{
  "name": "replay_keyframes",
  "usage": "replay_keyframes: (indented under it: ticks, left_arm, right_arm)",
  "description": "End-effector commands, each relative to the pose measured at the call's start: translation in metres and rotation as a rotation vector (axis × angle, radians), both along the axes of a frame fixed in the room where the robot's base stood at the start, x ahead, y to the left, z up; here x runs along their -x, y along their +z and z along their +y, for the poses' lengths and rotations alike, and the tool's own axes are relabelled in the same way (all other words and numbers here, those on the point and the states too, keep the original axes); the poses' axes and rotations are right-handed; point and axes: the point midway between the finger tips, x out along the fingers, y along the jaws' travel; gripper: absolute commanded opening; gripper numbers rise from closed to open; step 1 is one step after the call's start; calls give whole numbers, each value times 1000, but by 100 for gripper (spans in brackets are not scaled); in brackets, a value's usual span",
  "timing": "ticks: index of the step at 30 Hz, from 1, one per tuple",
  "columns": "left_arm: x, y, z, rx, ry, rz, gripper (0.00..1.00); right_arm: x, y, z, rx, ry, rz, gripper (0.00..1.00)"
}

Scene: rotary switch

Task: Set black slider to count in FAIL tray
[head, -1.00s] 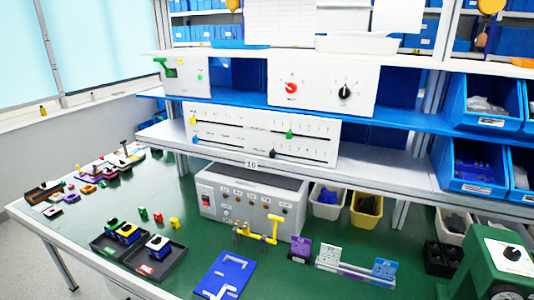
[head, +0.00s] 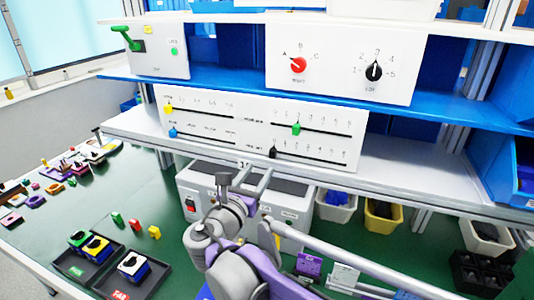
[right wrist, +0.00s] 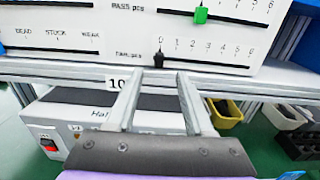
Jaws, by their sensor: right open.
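The black slider (head: 272,153) is at 0 on the lower right "FAIL pcs" scale of the white slider panel (head: 210,137); it also shows in the right wrist view (right wrist: 158,60). My right gripper (head: 256,168) is open and empty. Its fingertips (right wrist: 154,74) are just below the slider, one to each side in the right wrist view, apparently not touching it. The FAIL tray (head: 109,284), with a red label, is at lower left and holds one blue-and-white block (head: 133,265). My left gripper is out of view.
The green slider (head: 296,128) is above the black one, near 2. The shelf edge (right wrist: 60,68) runs close below the fingers. A grey control box (head: 190,185) stands beneath. A second tray (head: 62,262) holds two blocks.

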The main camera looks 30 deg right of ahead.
Motion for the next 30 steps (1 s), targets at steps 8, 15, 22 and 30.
replay_keyframes:
  ticks: [8,15,22,30]
  left_arm:
    - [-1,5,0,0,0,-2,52]
    - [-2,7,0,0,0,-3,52]
    - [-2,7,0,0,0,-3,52]
    - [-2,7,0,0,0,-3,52]
  right_arm:
    - [-35,1,-43,-3,-5,-2,52]
    - [-52,0,-63,-3,-2,-1,52]
    - [-55,0,-66,-4,-1,-2,52]
    - [-55,0,-65,-4,-1,-2,26]
